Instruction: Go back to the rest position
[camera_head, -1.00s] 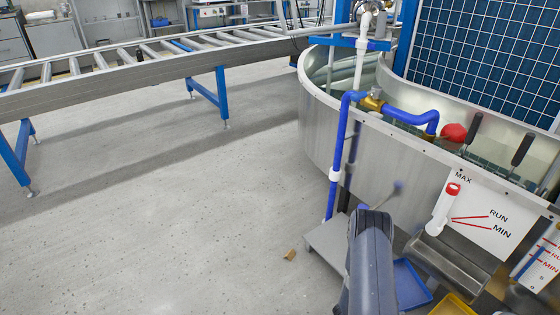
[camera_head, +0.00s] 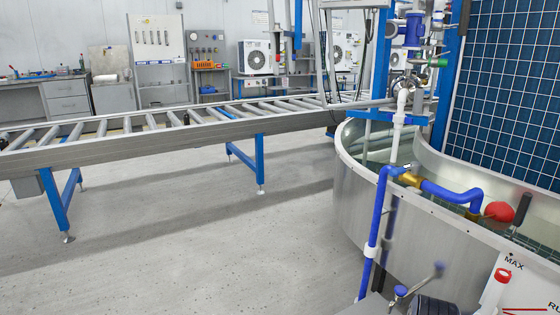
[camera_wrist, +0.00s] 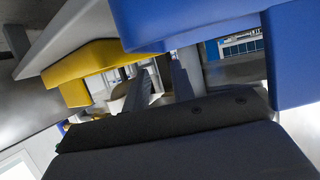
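My gripper (camera_wrist: 163,88) shows in the wrist view as two grey fingers with a gap between them, and nothing shows held in the gap. A blue tray (camera_wrist: 190,20) and a yellow tray (camera_wrist: 80,66) fill the upper part of that view, close to the gripper. In the head view only a dark piece of my arm shows at the bottom edge, and my gripper is out of sight there.
A roller conveyor (camera_head: 150,135) on blue legs crosses the left. Blue pipework (camera_head: 375,225) and a red ball (camera_head: 499,211) stand at the tank. Workbenches (camera_head: 65,100) line the back wall. The grey floor (camera_head: 220,250) in the middle is clear.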

